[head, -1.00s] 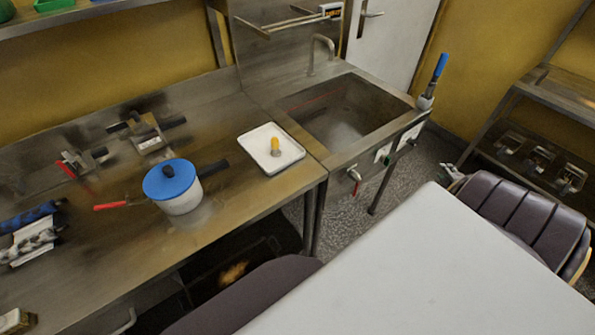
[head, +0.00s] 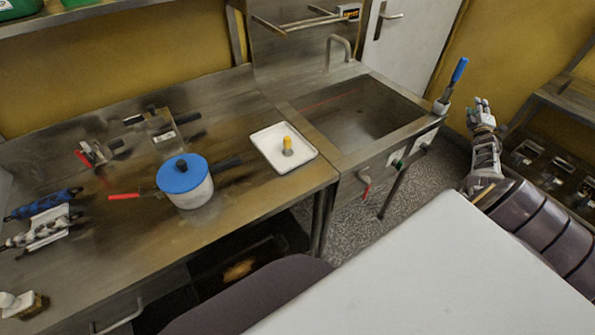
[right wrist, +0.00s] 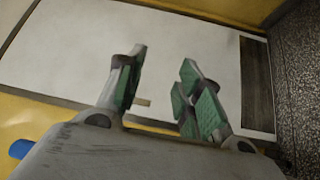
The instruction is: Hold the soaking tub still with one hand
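A round white tub (head: 190,194) with a blue lid (head: 182,172) and a dark side handle stands upright on the steel counter in the head view. I take it to be the soaking tub. My right gripper (head: 482,110) is raised at the right, beyond the sink and far from the tub. In the right wrist view its green-padded fingers (right wrist: 162,72) stand apart with nothing held between them. The tub does not show in that view. My left gripper is not in view.
A blue-handled tool (head: 458,72) stands at the sink's right corner, near my right gripper. Metal devices (head: 162,130) stand behind the tub.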

